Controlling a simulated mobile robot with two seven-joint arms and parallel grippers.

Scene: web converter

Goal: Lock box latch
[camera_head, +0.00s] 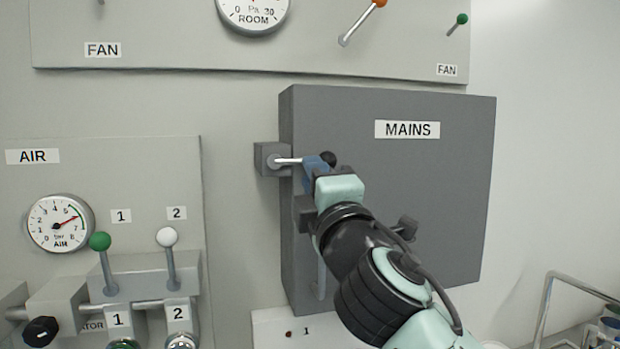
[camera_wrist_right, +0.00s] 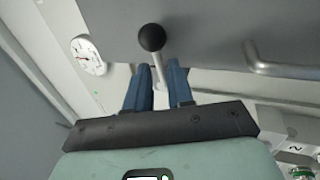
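The dark grey box (camera_head: 440,200) labelled MAINS is mounted on the wall, its front panel flush with the box. Its latch is a silver rod (camera_head: 288,161) coming out of a grey block (camera_head: 268,158) at the box's left side, with a black ball knob (camera_head: 328,158) at the rod's end. My right gripper (camera_head: 316,166) is at the latch, partly hiding it. In the right wrist view the blue fingers stand apart on either side of the stem below the black knob (camera_wrist_right: 151,38), with a gap visible. My left gripper is in neither view.
A silver bar handle (camera_head: 319,280) is partly hidden behind my right arm; it also shows in the wrist view (camera_wrist_right: 285,66). An AIR panel (camera_head: 150,160) with gauge and levers stands left. A FAN panel (camera_head: 200,50) is above. A metal rail (camera_head: 548,300) is at lower right.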

